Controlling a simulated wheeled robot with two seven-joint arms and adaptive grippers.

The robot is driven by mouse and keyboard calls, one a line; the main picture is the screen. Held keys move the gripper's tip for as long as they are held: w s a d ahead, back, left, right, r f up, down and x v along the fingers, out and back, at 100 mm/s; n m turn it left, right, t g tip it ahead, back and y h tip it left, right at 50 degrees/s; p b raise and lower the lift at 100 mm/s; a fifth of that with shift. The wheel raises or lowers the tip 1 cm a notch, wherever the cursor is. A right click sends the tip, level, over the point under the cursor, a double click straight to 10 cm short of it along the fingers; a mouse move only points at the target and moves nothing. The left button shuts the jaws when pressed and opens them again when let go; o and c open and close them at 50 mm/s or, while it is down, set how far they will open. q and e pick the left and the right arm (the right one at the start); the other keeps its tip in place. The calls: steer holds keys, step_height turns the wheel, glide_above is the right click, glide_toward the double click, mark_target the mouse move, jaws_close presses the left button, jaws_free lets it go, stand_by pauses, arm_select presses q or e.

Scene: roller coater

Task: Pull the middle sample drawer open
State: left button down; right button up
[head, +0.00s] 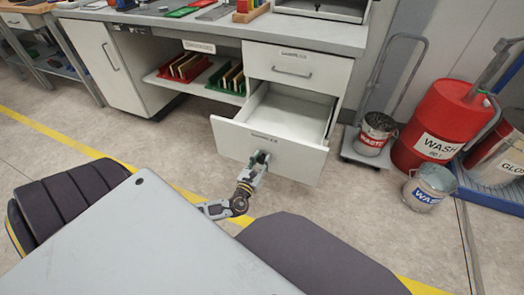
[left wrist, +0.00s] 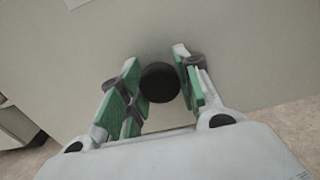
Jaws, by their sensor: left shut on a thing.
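The middle sample drawer (head: 300,161) stands pulled well out of the white bench cabinet, and its empty inside shows from above. My left gripper (head: 261,157) is at the drawer's front face, near its middle. In the left wrist view the green-padded fingers of my left gripper (left wrist: 157,68) are closed around a dark round knob (left wrist: 160,82) against the pale drawer front (left wrist: 230,45). The knob is hidden by the gripper in the head view. My right gripper is not in view.
The top drawer (head: 265,55) above is closed. An open shelf with red and green racks (head: 185,66) is to the left. A waste bucket (head: 375,132), red wash drum (head: 435,120) and wash bucket (head: 428,188) stand right. Bare floor lies in front of the drawer.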

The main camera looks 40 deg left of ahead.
arm_select(q)
steer(key=c, duration=1)
jaws_free()
steer(key=shift+o, duration=0.2)
steer(key=shift+s, duration=0.1)
steer(key=v, duration=1.1)
steer(key=shift+s, duration=0.4)
steer(key=shift+n, duration=0.3)
